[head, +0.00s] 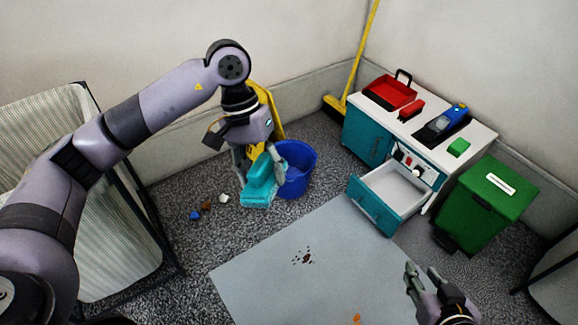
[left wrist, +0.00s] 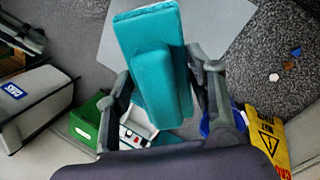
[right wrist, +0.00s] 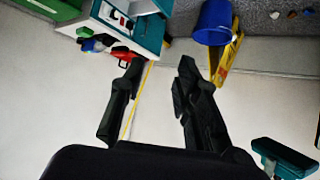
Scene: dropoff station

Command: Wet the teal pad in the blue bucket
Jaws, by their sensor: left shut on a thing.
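The teal pad (head: 258,189) is a block with a raised grip, held in my left gripper (head: 258,165). In the left wrist view the pad (left wrist: 158,65) sits between the two fingers of the left gripper (left wrist: 162,85), which are shut on it. The blue bucket (head: 296,168) stands on the floor just right of and partly behind the pad in the head view. The pad is outside its opening in the picture. The bucket also shows in the right wrist view (right wrist: 213,22). My right gripper (head: 424,284) is open and empty at lower right, far from the bucket.
A yellow caution sign (head: 266,108) stands behind the bucket. Small debris (head: 206,206) lies left of it. A grey mat (head: 290,275) with dark crumbs is in front. A cabinet with an open drawer (head: 388,200) and a green bin (head: 486,205) stand right.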

